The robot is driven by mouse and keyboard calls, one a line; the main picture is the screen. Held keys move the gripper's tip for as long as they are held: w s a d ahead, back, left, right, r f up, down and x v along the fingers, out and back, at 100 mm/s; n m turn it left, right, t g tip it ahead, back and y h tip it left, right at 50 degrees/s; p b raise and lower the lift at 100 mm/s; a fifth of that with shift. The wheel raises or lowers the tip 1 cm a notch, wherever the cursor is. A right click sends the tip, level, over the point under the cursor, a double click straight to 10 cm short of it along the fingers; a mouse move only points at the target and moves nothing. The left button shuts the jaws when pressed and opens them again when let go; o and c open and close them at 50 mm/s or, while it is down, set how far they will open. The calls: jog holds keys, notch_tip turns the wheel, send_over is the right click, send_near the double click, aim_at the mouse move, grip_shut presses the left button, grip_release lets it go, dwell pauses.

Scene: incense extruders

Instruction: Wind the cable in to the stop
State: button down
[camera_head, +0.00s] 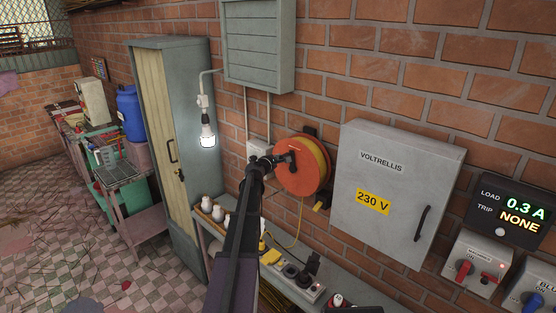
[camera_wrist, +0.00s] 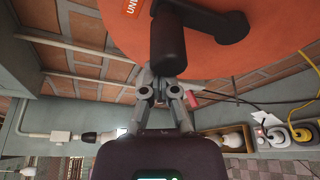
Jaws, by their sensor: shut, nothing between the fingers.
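An orange cable reel (camera_head: 303,178) is mounted on the brick wall. Its face (camera_wrist: 110,35) fills the top of the wrist view. A black crank with a cylindrical knob (camera_wrist: 168,40) sits on that face. Yellow cable (camera_head: 300,228) hangs below the reel towards the bench; some yellow cable also shows at the right of the wrist view (camera_wrist: 304,104). My gripper (camera_wrist: 167,70) is shut and empty, its fingertips at the knob's near end; I cannot tell whether they touch it. In the head view my gripper (camera_head: 274,161) is at the reel's left side. A stop on the cable is not clearly visible.
A grey VOLTRELLIS cabinet (camera_head: 390,190) stands close right of the reel. A lit bulb (camera_head: 208,138) hangs to the left, beside a tall locker (camera_head: 185,200). A bench below holds a power strip (camera_head: 300,283) and bulbs (camera_head: 212,208). A load display reads 0.3 A (camera_head: 514,212).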

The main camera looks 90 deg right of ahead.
jog(key=w+a, duration=0.6)
jog(key=shift+w+a, duration=0.3)
jog(key=shift+w, duration=0.1)
dwell(0.3)
jog(key=shift+f, duration=0.1)
dwell(0.6)
